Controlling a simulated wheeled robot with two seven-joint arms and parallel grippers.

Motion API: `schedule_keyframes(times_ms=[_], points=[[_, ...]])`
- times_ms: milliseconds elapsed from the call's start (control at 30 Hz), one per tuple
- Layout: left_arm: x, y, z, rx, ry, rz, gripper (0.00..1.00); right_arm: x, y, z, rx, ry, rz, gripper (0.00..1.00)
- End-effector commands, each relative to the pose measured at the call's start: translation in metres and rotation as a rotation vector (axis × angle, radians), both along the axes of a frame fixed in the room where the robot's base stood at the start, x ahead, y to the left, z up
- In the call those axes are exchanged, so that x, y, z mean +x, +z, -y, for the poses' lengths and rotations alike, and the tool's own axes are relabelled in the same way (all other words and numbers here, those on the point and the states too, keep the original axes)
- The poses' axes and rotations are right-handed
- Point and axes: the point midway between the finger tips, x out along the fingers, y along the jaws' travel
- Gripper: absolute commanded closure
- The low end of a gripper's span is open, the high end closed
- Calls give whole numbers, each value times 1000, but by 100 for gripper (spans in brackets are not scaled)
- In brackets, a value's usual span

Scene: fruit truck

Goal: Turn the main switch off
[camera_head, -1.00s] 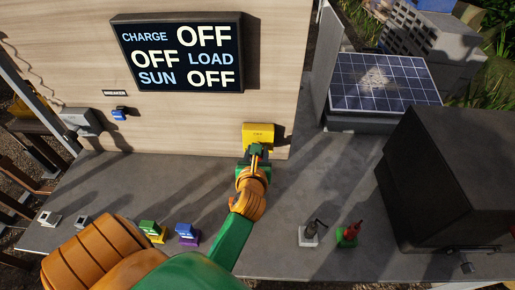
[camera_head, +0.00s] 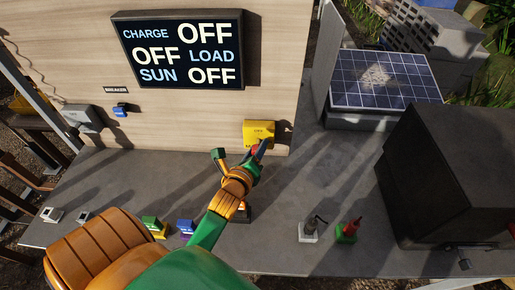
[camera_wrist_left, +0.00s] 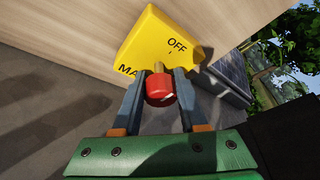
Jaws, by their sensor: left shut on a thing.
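The main switch is a yellow box (camera_head: 258,131) low on the wooden wall, and it also shows in the left wrist view (camera_wrist_left: 152,42). Its face reads OFF, with lettering starting "MA" at a lower corner. A red knob (camera_wrist_left: 160,89) on a short brass-coloured stem stands out from the box. My left gripper (camera_head: 240,153) is at the box, tilted. In the left wrist view its fingers lie on either side of the red knob, shut on it. The knob's far side is hidden. My right gripper is in neither view.
A black display (camera_head: 183,51) reads CHARGE OFF, LOAD OFF, SUN OFF. A blue breaker switch (camera_head: 120,110) is on the wall at left. Plugs (camera_head: 186,227) and clamps (camera_head: 348,230) stand on the grey deck. A solar panel (camera_head: 386,78) and dark box (camera_head: 450,165) are at right.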

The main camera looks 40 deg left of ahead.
Motion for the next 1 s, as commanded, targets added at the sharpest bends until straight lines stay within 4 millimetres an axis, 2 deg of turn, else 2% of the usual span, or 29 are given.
schedule_keyframes(times_ms=[633,667,767,1000], points=[[1,2,0,-38,-1,30,100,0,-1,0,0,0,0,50],[1,2,0,-38,-1,30,55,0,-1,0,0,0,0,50],[1,2,0,-38,0,30,29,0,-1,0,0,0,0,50],[0,1,0,-38,0,26,28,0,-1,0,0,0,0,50]])
